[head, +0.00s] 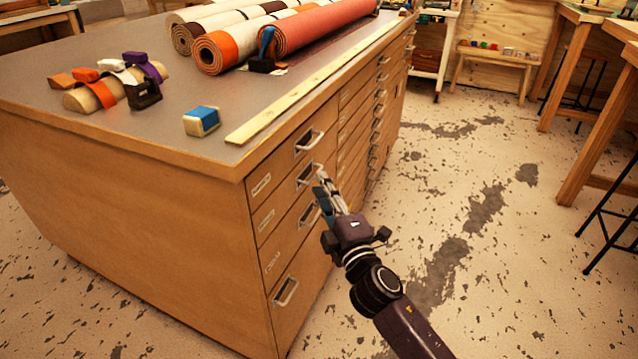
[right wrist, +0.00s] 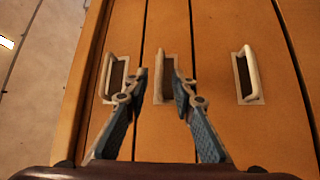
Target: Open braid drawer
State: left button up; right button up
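The wooden drawer cabinet (head: 150,210) fills the left and middle of the head view. Its near column has several drawers with pale bar handles and small labels, too small to read, so I cannot tell which is the braid drawer. My right gripper (head: 319,185) is at the second handle from the top and partly hides it. In the right wrist view its open fingers (right wrist: 160,85) lie on either side of the middle handle (right wrist: 159,72). I cannot tell whether they touch it. Neighbouring handles show left (right wrist: 114,78) and right (right wrist: 250,72). The drawers look shut. My left gripper is out of view.
On the cabinet top lie several rolls (head: 320,30), a long wooden strip (head: 300,95), a blue and cream block (head: 201,121) and a cluster of small coloured items beside a short roll (head: 90,97). The floor (head: 480,240) right of the cabinet is clear. Wooden tables (head: 590,110) stand far right.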

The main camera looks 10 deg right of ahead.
jog(key=shift+x, duration=1.25)
jog(key=shift+c, duration=0.3)
grip_shut()
